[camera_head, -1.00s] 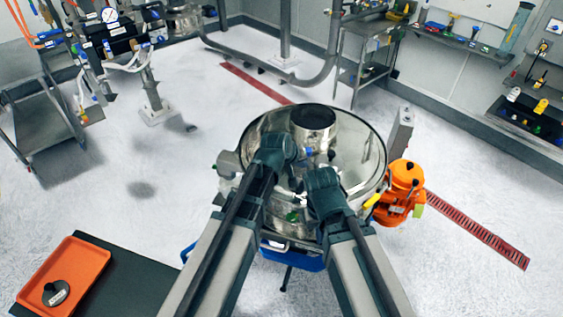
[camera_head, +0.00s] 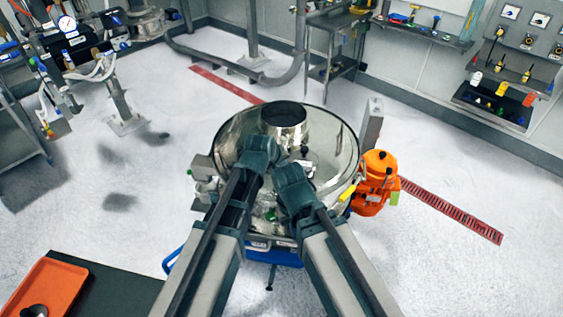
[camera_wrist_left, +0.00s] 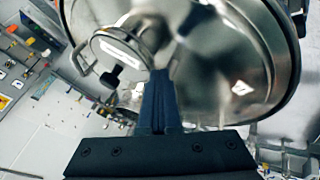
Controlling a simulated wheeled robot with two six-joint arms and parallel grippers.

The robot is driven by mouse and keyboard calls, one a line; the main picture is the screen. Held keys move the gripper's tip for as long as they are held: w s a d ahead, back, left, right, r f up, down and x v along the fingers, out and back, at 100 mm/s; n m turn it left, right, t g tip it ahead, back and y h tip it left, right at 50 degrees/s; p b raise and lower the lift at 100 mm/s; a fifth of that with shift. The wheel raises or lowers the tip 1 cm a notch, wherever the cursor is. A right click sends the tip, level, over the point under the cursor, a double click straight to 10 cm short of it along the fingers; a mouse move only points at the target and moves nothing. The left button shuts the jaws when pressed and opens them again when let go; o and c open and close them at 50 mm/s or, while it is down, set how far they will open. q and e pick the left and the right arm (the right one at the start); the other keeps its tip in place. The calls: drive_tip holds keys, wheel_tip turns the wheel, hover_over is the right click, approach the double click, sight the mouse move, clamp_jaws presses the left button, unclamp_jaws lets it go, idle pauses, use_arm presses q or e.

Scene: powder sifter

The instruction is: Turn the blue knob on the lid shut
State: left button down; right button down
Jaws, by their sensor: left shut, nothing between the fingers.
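The round shiny metal lid (camera_head: 340,150) of the sifter fills the middle of the head view, with an open-topped metal collar (camera_head: 287,128) at its back. My left gripper (camera_head: 280,154) is over the lid, just in front of the collar. In the left wrist view its fingers (camera_wrist_left: 158,100) are together and empty, pointing at the lid (camera_wrist_left: 225,60). My right gripper (camera_head: 304,166) is beside it, over the lid's middle; its fingers are too small and covered to read. I cannot make out the blue knob now; the grippers may hide it.
An orange motor-like unit (camera_head: 375,180) with a yellow handle stands right of the sifter. An orange tray (camera_head: 40,290) lies on a dark surface at the lower left. A grey post (camera_head: 371,122) rises behind the lid's right side. The white floor around is mostly clear.

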use_arm(q)
drive_tip(key=shift+w, duration=0.1)
idle(0.3)
drive_tip(key=shift+w+a, duration=0.45)
drive_tip(key=shift+w, duration=0.1)
drive_tip(key=shift+s+a, duration=0.1)
